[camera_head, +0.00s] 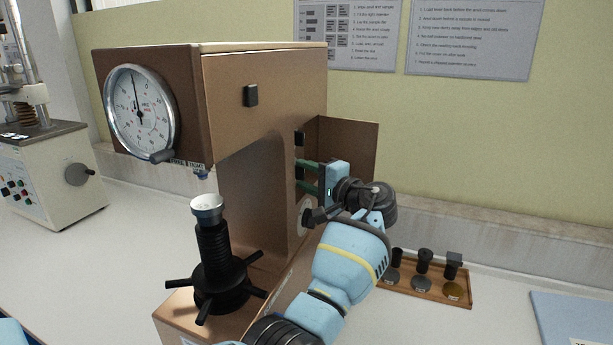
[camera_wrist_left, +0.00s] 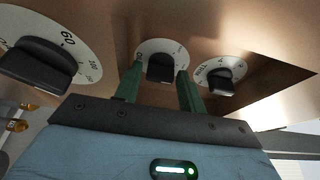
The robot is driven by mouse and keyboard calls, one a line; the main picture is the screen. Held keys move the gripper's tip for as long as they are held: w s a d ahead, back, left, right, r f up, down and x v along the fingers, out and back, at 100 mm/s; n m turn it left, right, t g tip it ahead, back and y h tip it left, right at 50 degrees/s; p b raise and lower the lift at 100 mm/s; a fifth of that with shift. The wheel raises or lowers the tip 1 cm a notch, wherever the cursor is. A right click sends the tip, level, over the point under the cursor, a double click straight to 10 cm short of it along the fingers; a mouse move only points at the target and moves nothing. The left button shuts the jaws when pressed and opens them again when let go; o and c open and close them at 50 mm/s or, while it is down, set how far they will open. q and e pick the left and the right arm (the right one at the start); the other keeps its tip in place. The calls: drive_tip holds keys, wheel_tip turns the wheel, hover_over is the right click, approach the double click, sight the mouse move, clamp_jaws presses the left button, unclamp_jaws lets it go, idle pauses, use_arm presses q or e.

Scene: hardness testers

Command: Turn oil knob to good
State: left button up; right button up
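The hardness tester (camera_head: 262,110) is a brown cabinet with a round gauge. In the left wrist view, three black knobs on white dials line its side: a left knob (camera_wrist_left: 38,62), a middle knob (camera_wrist_left: 160,68) and a right knob (camera_wrist_left: 221,82). The small dial print is too unclear to tell which is the oil knob. My left gripper (camera_head: 304,177) reaches the tester's side; its green fingers (camera_wrist_left: 160,80) stand on either side of the middle knob, with a narrow gap seeming to show at each side. My right gripper is not in view.
An open brown panel (camera_head: 348,148) stands behind my left gripper. The spindle handwheel (camera_head: 221,281) has spokes sticking out at the front. A wooden tray (camera_head: 426,287) with several small parts lies at the right. Another machine (camera_head: 48,180) stands at the left.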

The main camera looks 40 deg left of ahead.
use_arm(q)
drive_tip(key=s+d+b, duration=0.1)
drive_tip(key=d, duration=0.6)
drive_tip(key=shift+d, duration=0.35)
drive_tip(key=shift+s, duration=0.1)
